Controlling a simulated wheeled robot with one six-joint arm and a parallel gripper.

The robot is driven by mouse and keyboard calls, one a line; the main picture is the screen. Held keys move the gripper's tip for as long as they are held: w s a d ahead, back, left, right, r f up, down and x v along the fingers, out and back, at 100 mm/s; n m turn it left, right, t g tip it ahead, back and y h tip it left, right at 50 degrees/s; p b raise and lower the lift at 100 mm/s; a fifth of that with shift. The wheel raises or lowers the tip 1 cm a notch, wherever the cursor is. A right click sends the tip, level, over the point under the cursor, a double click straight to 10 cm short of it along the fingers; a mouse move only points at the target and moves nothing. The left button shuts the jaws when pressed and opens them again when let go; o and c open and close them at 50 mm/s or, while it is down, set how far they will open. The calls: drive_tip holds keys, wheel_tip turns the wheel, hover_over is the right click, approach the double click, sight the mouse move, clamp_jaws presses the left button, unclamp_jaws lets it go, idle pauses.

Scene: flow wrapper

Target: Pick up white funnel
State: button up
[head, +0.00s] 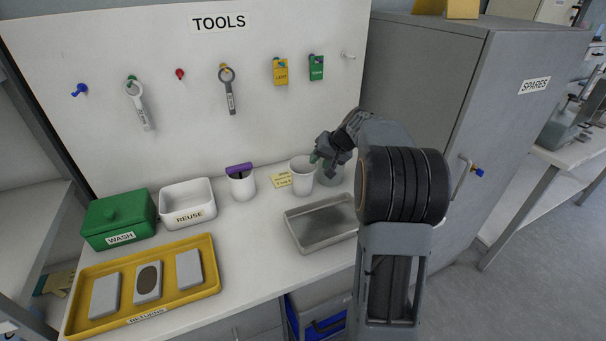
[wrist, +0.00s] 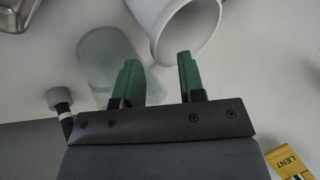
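A white, tapered, open-mouthed vessel (head: 301,172) stands on the bench near the back board. It is the likeliest white funnel, but I cannot see a spout. In the wrist view the white vessel (wrist: 172,28) is at the top centre with its mouth facing down-right. My gripper (head: 328,152) is above and beside it in the head view. In the wrist view my gripper (wrist: 158,76) has its two green fingers apart with nothing between them. The right fingertip overlaps the vessel's rim; whether they touch is unclear.
A clear glass beaker (wrist: 105,58) stands close beside the vessel, partly behind the left finger. A metal tray (head: 322,223) lies in front. A cup (head: 241,184) with a purple-topped tool, the REUSE bin (head: 188,203) and the yellow RETURNS tray (head: 205,288) are left. A grey cabinet (head: 420,70) stands right.

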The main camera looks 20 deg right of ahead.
drive_tip(key=shift+x, duration=1.35)
clamp_jaws()
